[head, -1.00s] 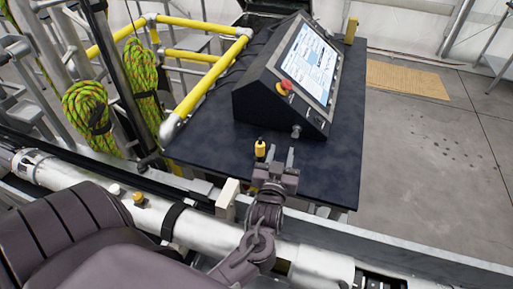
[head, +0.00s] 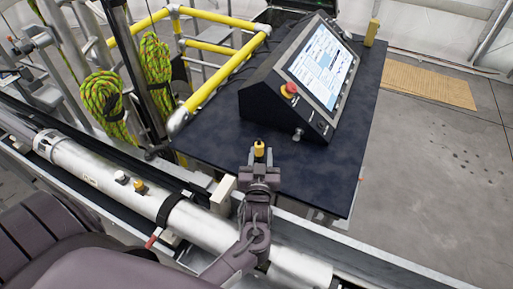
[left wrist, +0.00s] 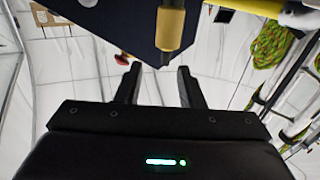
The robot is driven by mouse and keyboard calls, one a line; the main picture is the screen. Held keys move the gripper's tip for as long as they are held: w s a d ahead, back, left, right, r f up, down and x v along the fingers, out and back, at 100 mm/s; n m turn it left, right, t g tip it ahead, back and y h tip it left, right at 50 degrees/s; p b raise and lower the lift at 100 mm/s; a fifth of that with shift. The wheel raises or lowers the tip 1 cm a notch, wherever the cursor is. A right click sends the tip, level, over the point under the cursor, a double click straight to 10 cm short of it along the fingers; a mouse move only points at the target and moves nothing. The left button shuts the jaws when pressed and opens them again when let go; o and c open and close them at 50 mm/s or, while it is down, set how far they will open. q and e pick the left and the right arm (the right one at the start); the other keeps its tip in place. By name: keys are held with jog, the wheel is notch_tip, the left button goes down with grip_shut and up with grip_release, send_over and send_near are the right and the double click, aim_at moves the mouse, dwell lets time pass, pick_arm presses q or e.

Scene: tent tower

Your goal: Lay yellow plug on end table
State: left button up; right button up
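The yellow plug (head: 259,150) is small and upright with a dark tip. It stands at the near edge of the dark table top (head: 215,143), which I take as the end table. Whether its base touches the surface is hidden by my left gripper (head: 258,166), directly on its near side. In the left wrist view the plug (left wrist: 171,28) shows large with a grey tip. It appears above the gap between my left fingers (left wrist: 157,82), which are apart with nothing visibly clamped between them. My right gripper is not in view.
A black console (head: 270,103) with a screen and a red button (head: 289,90) stands on the table. A yellow block (head: 372,32) is at the far corner. Yellow rails (head: 222,80) and green ropes (head: 102,103) are at the left. Bare table lies left and right of the plug.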

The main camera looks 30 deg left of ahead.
aim_at(259, 143)
pick_arm(q)
jog(key=p+x, duration=0.1)
jog(key=x, duration=0.1)
jog(key=p+x, duration=0.1)
jog(key=x, duration=0.2)
jog(key=shift+a+p, duration=0.35)
jog(key=shift+p, duration=0.05)
jog(key=shift+w+a+f, duration=0.1)
jog(key=shift+w+f, duration=0.05)
jog(key=shift+w, duration=0.1)
jog(key=shift+a+f, duration=0.1)
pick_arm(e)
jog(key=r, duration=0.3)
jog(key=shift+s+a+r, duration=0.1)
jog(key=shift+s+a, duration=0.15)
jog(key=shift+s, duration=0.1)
pick_arm(q)
grip_shut()
